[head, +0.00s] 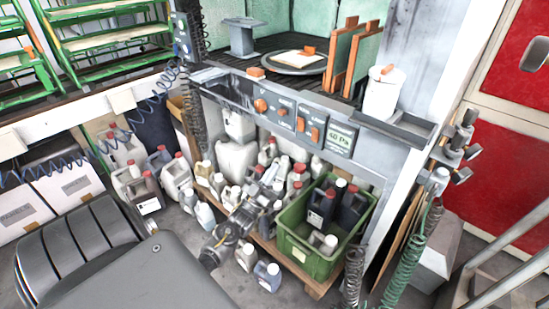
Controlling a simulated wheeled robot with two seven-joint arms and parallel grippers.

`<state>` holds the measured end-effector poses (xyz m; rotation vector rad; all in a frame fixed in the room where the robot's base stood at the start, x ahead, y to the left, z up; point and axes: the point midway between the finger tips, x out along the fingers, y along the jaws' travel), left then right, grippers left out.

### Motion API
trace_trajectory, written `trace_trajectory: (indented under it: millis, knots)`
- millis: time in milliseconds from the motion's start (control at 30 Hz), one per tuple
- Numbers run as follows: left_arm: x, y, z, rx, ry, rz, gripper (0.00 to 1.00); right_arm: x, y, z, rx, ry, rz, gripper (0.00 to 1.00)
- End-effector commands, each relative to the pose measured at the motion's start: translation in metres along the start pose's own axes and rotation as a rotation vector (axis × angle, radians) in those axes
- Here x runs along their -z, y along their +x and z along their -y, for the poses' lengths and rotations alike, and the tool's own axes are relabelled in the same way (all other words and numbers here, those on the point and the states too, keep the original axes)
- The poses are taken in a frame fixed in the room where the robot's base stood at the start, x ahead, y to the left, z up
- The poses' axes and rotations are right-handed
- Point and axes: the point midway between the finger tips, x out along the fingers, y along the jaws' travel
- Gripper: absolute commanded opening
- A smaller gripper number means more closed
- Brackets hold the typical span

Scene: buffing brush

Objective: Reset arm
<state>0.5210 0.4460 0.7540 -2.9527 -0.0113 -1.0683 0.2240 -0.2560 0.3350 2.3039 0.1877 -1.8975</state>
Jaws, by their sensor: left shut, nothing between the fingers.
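My left gripper (267,182) shows small in the middle of the head view, at the end of my arm that comes up from the lower left. It is shut and holds nothing. It is in front of the workbench's lower opening, with several bottles and canisters behind it. I cannot tell whether it touches any of them. My right gripper is out of view. I make out no buffing brush.
The workbench has a control panel (296,116) with orange knobs. A green crate (302,258) with bottles stands below it. A white canister (382,95) stands on the bench's right end. Coiled hoses (398,265) hang at right. Red cabinets (513,55) stand far right.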

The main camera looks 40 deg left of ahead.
Motion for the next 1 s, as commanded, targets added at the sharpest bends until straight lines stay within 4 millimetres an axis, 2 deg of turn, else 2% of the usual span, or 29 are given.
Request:
trace_trajectory:
  millis: [467,567,633,667,767,800,867,900,967,1000]
  knots:
    - [-0.001,0.001,-0.001,-0.001,-0.001,0.003,0.0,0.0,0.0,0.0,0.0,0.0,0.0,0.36]
    - [-0.011,-0.005,-0.003,0.007,-0.004,0.049,0.0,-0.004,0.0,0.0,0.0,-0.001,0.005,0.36]
    - [-0.03,-0.018,-0.007,0.02,-0.008,0.135,0.0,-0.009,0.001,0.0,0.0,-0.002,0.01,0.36]
    - [-0.042,-0.027,-0.01,0.027,-0.01,0.187,0.0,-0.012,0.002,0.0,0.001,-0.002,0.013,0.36]
    - [-0.087,-0.071,-0.025,0.047,-0.014,0.412,0.0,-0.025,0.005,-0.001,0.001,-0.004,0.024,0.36]
    - [-0.106,-0.096,-0.032,0.052,-0.014,0.516,0.0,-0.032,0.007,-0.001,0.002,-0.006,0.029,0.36]
    - [-0.131,-0.137,-0.045,0.055,-0.01,0.674,0.0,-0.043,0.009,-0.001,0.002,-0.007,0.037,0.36]
    - [-0.144,-0.166,-0.053,0.054,-0.007,0.777,0.0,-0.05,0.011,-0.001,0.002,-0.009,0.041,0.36]
    - [-0.16,-0.211,-0.066,0.046,0.001,0.927,0.0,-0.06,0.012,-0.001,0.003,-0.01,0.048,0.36]
    - [-0.167,-0.243,-0.074,0.038,0.007,1.024,0.0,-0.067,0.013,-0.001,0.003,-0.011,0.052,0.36]
